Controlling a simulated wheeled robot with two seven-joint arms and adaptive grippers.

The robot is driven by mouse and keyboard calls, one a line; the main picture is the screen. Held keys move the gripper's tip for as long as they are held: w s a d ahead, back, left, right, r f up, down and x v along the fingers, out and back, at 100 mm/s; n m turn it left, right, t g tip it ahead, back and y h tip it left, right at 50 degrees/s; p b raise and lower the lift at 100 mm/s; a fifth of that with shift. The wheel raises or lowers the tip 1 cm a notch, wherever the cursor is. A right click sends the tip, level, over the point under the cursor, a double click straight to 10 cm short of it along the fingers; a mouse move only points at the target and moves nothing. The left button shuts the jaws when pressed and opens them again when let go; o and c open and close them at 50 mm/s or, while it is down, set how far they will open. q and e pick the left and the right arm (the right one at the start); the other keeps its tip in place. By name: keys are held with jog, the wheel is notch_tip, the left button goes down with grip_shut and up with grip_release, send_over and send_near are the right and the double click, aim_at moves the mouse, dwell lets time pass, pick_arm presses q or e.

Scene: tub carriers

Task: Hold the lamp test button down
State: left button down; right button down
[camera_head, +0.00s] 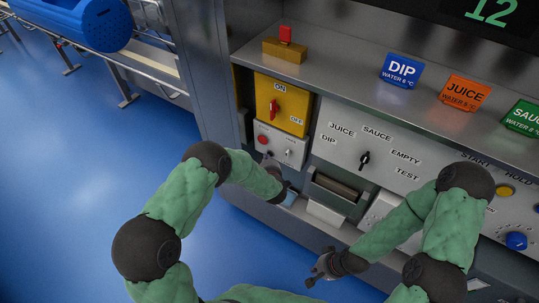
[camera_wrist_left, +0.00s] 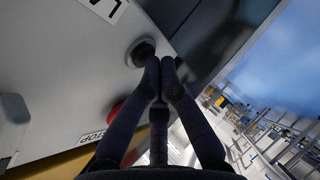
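The lamp test button looks like a dark round button in a grey ring (camera_wrist_left: 138,50) in the left wrist view, beside a label cut off to "LA". In the head view the left gripper (camera_head: 270,161) is at the small grey control panel (camera_head: 279,146). My right gripper (camera_head: 318,272) hangs low over the floor, away from the panel; its fingers are unclear.
A red stop button (camera_wrist_left: 115,112) is close to the left fingers. A yellow switch box (camera_head: 282,103) with a red handle is above the panel. A selector knob (camera_head: 364,160) and a slot (camera_head: 336,188) lie to the right. Blue floor is free at left.

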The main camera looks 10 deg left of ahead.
pick_arm(q)
jog(key=shift+s+a, duration=0.2)
jog(key=shift+s, duration=0.35)
jog(key=shift+s, duration=0.1)
jog(key=s, duration=0.1)
jog(key=s+a, duration=0.1)
jog(key=s, duration=0.1)
jog(key=s+p, duration=0.1)
jog(key=shift+s+a, duration=0.3)
jog(key=shift+a, duration=0.05)
dwell(0.3)
